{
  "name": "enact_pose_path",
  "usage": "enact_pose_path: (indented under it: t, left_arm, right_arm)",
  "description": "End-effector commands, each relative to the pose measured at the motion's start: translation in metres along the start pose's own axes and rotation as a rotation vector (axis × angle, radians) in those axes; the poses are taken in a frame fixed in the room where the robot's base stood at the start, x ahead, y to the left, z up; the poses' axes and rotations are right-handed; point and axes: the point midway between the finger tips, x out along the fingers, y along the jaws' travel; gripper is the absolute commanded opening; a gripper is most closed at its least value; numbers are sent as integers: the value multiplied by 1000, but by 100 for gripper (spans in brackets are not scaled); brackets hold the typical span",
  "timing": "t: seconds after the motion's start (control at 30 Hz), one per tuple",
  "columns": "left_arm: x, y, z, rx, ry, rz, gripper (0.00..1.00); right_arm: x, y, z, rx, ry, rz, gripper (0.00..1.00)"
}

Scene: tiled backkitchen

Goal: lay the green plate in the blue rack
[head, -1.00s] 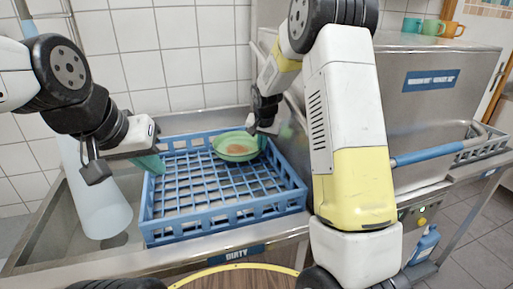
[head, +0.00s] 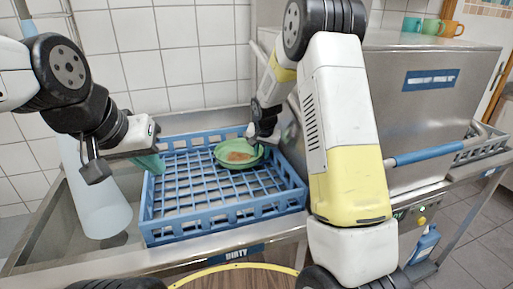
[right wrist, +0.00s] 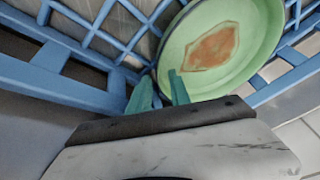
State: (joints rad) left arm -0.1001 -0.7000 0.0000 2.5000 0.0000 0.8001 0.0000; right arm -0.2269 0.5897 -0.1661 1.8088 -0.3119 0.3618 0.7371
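The green plate (head: 226,152) has a brown stain on its face and sits over the back right corner of the blue rack (head: 222,222). It also shows in the right wrist view (right wrist: 195,83), where it covers part of the rack's lattice (right wrist: 110,35). My right gripper (right wrist: 162,80) has its teal fingers close together, one on each side of the plate's rim, shut on it. I cannot tell whether the plate touches the rack floor. My left gripper (head: 152,163) is at the rack's left back corner, away from the plate; its finger gap is unclear.
The rack stands on a steel counter with a "DIRTY" label (head: 236,254). A steel machine (head: 440,110) with a blue-gripped bar stands to the right. Coloured mugs (head: 432,27) are on top of it. The rest of the rack floor is empty.

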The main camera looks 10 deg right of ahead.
Motion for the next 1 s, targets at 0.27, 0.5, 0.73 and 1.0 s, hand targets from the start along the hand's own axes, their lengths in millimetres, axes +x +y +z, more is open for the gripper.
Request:
enact_pose_path:
  t: [0.27, 0.5, 0.73, 1.0]
  left_arm:
    - [0, 0, 0, 0, 0, 0, 0]
    - [0, 0, 0, 0, 0, 0, 0]
    - [0, 0, 0, 0, 0, 0, 0]
    - [0, 0, 0, 0, 0, 0, 0]
  right_arm:
    - [-30, -1, -2, 1, 4, -3, 24]
    - [-67, -1, -2, 0, 3, -2, 24]
    - [-78, 0, -1, 0, 0, 0, 24]
    - [-78, 0, -1, 0, 0, 0, 24]
